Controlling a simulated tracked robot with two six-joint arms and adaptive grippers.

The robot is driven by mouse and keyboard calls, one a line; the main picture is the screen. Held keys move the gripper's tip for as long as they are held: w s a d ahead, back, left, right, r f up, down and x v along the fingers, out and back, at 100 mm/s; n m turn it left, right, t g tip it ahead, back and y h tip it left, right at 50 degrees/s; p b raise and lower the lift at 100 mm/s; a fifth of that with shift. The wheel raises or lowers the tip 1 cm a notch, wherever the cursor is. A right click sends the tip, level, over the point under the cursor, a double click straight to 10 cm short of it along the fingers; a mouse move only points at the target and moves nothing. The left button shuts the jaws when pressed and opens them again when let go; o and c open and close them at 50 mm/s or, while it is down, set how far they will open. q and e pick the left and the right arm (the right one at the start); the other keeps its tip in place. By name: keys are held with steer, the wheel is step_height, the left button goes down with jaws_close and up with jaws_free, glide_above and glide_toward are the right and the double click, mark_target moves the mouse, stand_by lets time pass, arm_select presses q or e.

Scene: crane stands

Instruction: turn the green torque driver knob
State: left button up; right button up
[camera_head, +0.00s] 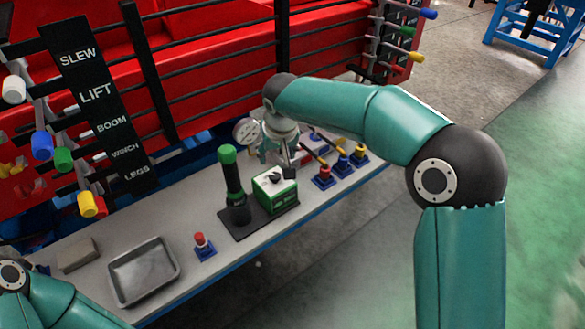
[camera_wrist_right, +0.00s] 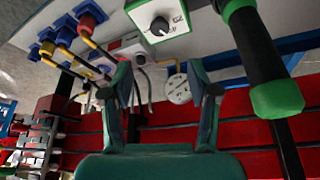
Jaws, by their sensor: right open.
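The green torque driver box (camera_head: 275,190) stands on a dark plate on the bench, with a small dark knob (camera_head: 276,177) on its top. In the right wrist view the box's pale face (camera_wrist_right: 158,14) carries the black knob (camera_wrist_right: 160,26) at the top, beyond the fingertips. A black driver with a green cap (camera_head: 228,155) stands upright left of the box. My right gripper (camera_wrist_right: 160,68) is open, with nothing held between its fingers. In the head view the right gripper (camera_head: 290,160) is just behind the box, partly hidden by it. My left gripper is out of view.
A round gauge (camera_head: 246,131) is close by the right wrist. Blue-based connectors (camera_head: 341,161) with cables stand right of the box. A red button (camera_head: 200,240), metal tray (camera_head: 143,272) and grey block (camera_head: 77,254) lie left. Red crane rails (camera_head: 215,65) run behind.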

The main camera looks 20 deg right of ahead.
mark_target(274, 175)
steer(key=p+x, duration=0.1)
steer(key=x, duration=1.1)
